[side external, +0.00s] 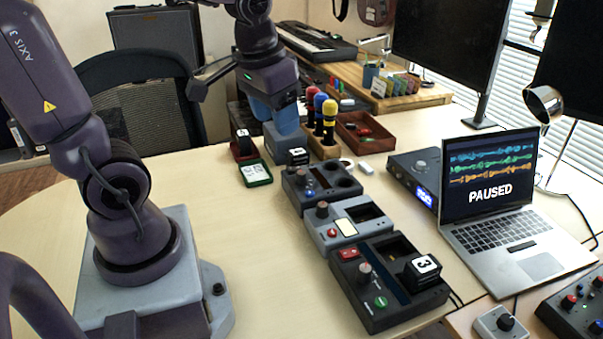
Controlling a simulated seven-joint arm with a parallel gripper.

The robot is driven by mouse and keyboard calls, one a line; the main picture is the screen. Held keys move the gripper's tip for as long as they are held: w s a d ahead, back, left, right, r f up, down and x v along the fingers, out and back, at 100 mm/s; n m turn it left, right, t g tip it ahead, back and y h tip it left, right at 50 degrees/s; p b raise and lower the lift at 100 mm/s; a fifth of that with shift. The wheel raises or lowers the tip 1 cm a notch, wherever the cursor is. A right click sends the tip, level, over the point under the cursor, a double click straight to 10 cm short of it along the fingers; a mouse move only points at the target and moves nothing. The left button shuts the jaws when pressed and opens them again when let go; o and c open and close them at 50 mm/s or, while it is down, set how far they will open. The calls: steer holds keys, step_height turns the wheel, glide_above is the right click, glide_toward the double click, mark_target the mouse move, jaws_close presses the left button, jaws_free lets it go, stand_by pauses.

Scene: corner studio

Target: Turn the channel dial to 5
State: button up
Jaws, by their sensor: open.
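Several dials are in view, and I cannot tell which is the channel dial or read any setting. Another knob (420,165) sits on the black unit with a blue display. A knob (505,321) is on a small grey box at the bottom right.
A black cube marked 3 (422,270) stands on the front box. A laptop (500,200) reads PAUSED.

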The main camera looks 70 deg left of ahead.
steer(key=w+a+f+n+g, duration=0.2)
steer(key=w+a+f+n, duration=0.35)
steer(key=a, duration=0.25)
steer(key=n+h, duration=0.1)
steer(key=n, duration=0.8)
glide_above(301, 173)
step_height(301, 173, down, 6)
step_height(301, 173, down, 13)
steer(key=shift+w+f, duration=0.1)
steer(key=shift+f, duration=0.05)
steer(key=c, duration=0.9)
steer(key=shift+c, duration=0.2)
